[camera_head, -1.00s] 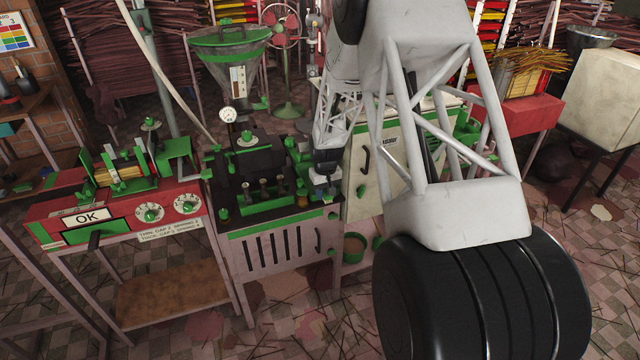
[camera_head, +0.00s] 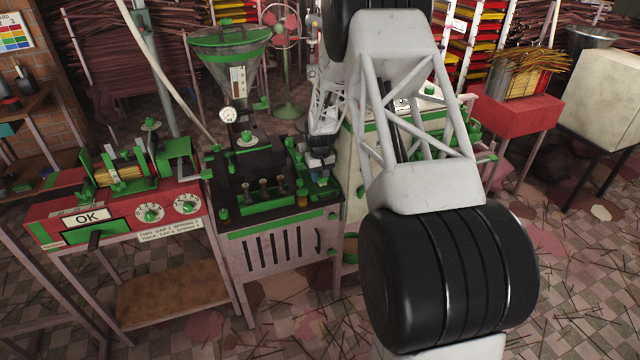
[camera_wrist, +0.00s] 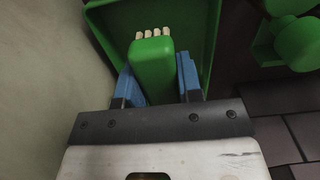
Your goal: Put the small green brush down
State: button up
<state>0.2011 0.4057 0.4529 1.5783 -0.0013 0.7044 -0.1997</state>
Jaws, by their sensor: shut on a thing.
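The small green brush (camera_wrist: 152,62) is between the two blue fingers of my gripper (camera_wrist: 157,82) in the wrist view, with its row of pale bristle tufts pointing away from my wrist. My gripper is shut on it. The brush is over a shallow green tray (camera_wrist: 209,35) with raised walls; I cannot tell whether it touches the tray floor. In the head view my gripper (camera_head: 320,168) is small, at the right side of the dark-topped bench machine, and the brush cannot be made out clearly there.
A green rack (camera_head: 250,208) with several small bottles stands left of my gripper on the dark bench top. A hopper (camera_head: 230,60) and a gauge (camera_head: 229,114) rise behind. A red machine (camera_head: 120,215) marked OK is at left. Green knobs (camera_wrist: 297,42) lie close right of the tray.

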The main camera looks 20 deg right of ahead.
jog(key=shift+f, duration=0.1)
jog(key=shift+f, duration=1.65)
jog(key=shift+f, duration=0.15)
jog(key=o, duration=0.9)
jog(key=shift+o, duration=0.2)
notch_tip(320, 180, up, 12)
jog(key=shift+r, duration=0.2)
